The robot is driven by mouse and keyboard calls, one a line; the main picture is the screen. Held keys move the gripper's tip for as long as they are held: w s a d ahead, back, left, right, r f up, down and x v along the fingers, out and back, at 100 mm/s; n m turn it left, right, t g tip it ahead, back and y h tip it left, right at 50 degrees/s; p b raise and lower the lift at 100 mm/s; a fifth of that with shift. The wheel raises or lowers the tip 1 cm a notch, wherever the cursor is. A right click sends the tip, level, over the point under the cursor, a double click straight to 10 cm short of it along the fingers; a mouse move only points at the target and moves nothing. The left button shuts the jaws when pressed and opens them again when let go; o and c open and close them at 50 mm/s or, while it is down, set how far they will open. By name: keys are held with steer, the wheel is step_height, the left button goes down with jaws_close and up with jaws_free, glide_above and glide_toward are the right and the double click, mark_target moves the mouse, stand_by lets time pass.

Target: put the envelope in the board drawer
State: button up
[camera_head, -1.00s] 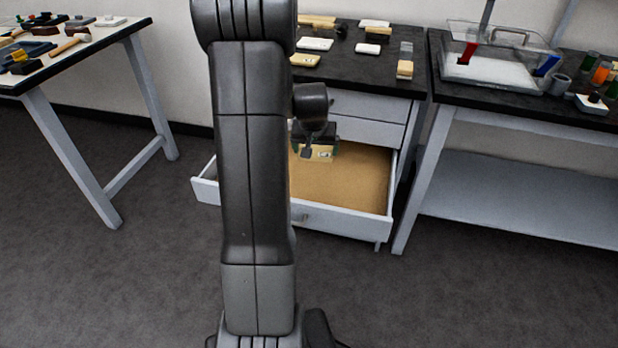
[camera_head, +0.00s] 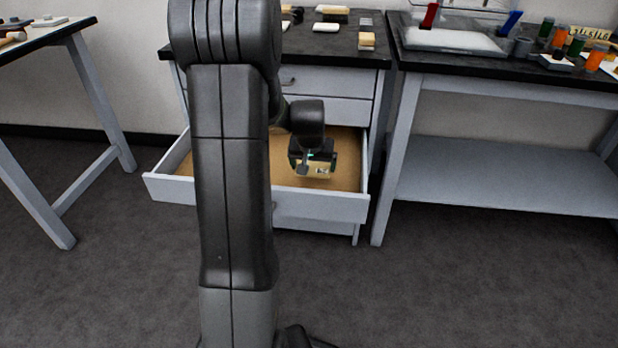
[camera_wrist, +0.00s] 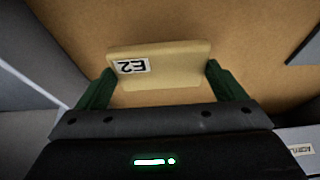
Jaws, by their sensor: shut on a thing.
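My gripper (camera_head: 315,166) is over the open drawer (camera_head: 320,207), above its tan floor. In the wrist view its green fingers (camera_wrist: 156,88) are shut on a cream envelope (camera_wrist: 180,62) with a white label reading E2. The envelope also shows small below the gripper in the head view (camera_head: 322,171). The drawer floor (camera_wrist: 250,30) fills most of the wrist view behind the envelope. I cannot tell how far the envelope is above the floor. My arm hides part of the drawer's left side.
The dark bench top (camera_head: 345,48) above the drawer holds several small blocks. A bench at right (camera_head: 480,67) carries a clear tray (camera_head: 455,40) and several jars. Another table (camera_head: 60,38) stands at left. The grey floor in front is clear.

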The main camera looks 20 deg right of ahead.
mark_target(312, 171)
steer(key=shift+f+b, duration=0.8)
steer(key=shift+f, duration=1.55)
steer(key=shift+f, duration=0.15)
steer(key=o, duration=0.7)
steer(key=shift+r, duration=0.3)
steer(key=p+v, duration=0.3)
steer(key=v, duration=0.8)
steer(key=shift+s+a+r+p, duration=0.2)
steer(key=shift+r+p, duration=0.1)
steer(key=shift+p, duration=0.1)
